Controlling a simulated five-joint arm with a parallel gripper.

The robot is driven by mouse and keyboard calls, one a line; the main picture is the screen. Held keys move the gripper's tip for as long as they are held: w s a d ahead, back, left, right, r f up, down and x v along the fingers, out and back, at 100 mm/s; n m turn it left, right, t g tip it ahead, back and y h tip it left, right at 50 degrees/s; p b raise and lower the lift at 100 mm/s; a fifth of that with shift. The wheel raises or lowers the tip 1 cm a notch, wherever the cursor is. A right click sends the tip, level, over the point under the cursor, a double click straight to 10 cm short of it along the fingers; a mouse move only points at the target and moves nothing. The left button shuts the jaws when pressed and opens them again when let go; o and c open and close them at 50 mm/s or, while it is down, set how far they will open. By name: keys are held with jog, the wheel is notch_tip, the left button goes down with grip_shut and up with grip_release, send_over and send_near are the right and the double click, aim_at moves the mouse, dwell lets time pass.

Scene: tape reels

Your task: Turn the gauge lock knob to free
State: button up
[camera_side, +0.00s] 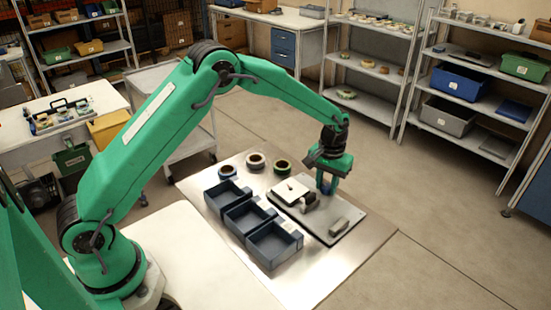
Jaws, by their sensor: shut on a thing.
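The gauge is a flat grey plate (352,219) on the metal work surface. My gripper (326,190) points down at the far right part of the plate, just right of the dark block. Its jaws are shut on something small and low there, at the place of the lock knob. The knob itself is mostly hidden by the jaws, so I cannot tell which way it is turned.
Three dark blue open bins (262,257) stand in a row left of the plate. Three tape reels (256,161) lie behind the bins and the plate. The front right of the metal surface (350,262) is clear. Shelves (480,95) stand well back.

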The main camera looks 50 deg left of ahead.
aim_at(327, 186)
jog(key=shift+r+n, duration=0.1)
jog(key=shift+n, duration=0.2)
jog(key=o, duration=1)
jog(key=shift+r, duration=0.1)
notch_tip(327, 186, up, 7)
jog(key=shift+r, duration=0.25)
